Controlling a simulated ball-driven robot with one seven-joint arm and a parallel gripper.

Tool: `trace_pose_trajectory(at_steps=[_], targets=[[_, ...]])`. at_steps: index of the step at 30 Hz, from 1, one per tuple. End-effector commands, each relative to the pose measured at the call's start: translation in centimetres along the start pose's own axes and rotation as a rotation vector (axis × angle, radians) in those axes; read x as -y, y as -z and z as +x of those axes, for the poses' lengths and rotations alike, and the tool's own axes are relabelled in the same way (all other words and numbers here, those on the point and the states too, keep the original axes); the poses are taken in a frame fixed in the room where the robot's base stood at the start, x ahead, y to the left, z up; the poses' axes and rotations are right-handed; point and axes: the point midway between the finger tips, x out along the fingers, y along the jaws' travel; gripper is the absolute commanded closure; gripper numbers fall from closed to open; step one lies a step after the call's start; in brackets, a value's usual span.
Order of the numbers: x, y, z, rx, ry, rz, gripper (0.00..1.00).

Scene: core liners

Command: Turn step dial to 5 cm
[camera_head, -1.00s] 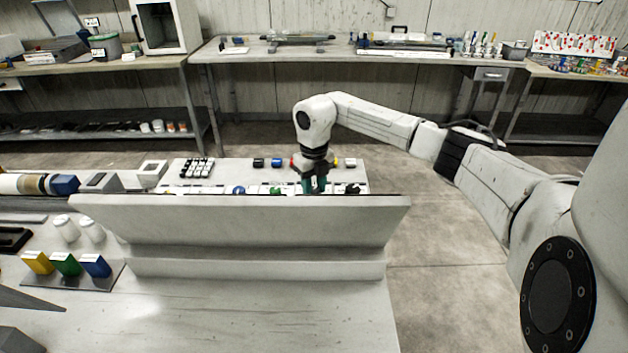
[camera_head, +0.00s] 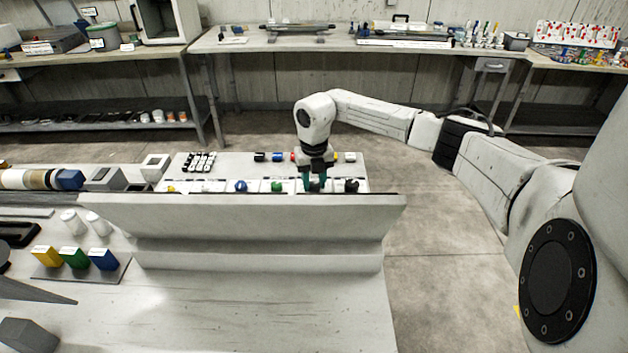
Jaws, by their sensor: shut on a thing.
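A white control panel (camera_head: 214,174) lies behind a raised white ledge, with a row of coloured knobs and a black keypad on it. My gripper (camera_head: 316,186) points down over the panel's right part, its teal fingers shut on a dial that they mostly hide. I take this to be the step dial, but its label and setting are too small to read. A green knob (camera_head: 277,186) and a blue knob (camera_head: 240,186) are to the left of my gripper. A black knob (camera_head: 351,185) is just to its right.
The white ledge (camera_head: 240,217) stands in front of the panel and hides its near edge. Yellow, green and blue blocks (camera_head: 75,257) sit on a tray at the left. Benches with equipment (camera_head: 400,62) line the back wall. The floor right of the panel is clear.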

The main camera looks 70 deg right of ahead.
Motion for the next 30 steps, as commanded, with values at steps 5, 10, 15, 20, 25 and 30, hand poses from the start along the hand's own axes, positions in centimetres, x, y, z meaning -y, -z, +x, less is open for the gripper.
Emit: trace_pose_trajectory(at_steps=[5, 10, 15, 20, 25, 30], targets=[[0.0, -0.1, -0.1, 0.004, -0.002, 0.001, 0.55], [0.0, -0.1, -0.1, 0.003, -0.001, 0.0, 0.39], [0.0, 0.0, -0.1, 0.001, -0.001, 0.0, 0.37], [0.0, -0.1, -0.4, 0.002, -0.001, -0.001, 0.37], [0.1, -0.1, -2.7, 0.005, 0.001, -0.003, 0.37], [0.0, -0.1, -6.0, 0.005, 0.001, -0.003, 0.37]])
